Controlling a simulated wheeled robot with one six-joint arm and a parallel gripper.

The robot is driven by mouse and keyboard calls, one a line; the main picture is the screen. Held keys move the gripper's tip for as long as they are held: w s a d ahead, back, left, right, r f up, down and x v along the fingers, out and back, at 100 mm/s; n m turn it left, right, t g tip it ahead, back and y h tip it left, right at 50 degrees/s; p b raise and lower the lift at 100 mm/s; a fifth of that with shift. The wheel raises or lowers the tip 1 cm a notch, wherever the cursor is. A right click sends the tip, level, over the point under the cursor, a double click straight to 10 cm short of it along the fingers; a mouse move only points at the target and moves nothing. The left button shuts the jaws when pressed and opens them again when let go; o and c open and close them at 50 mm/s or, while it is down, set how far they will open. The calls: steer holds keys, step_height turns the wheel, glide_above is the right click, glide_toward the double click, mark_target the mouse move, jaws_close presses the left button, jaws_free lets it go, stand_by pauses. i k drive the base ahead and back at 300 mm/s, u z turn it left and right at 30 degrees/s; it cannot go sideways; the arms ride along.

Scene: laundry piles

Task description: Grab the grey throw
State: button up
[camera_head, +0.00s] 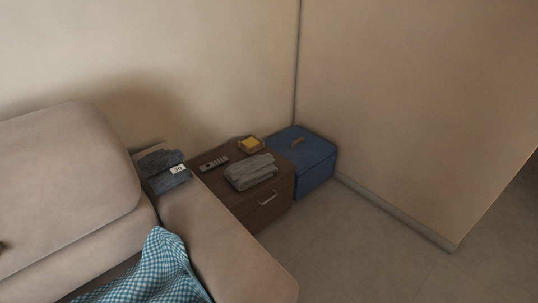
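A folded grey throw (251,171) lies on top of a small brown nightstand (265,212), near its front edge. The nightstand stands between the sofa arm and a blue box. No part of my gripper shows in this view.
A remote (214,163) and a small tray with a yellow item (250,144) lie behind the throw. The blue box (316,154) stands in the wall corner. A beige sofa (222,240) holds dark folded cloth (160,161) and a teal checked cloth (160,272). Floor (345,250) is clear at front right.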

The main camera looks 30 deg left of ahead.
mark_target(243, 174)
steer(key=i, duration=3.15)
steer(key=u, duration=1.25)
steer(key=i, duration=0.3)
steer(key=u, duration=1.8)
steer(key=i, duration=0.5)
steer(key=u, duration=0.05)
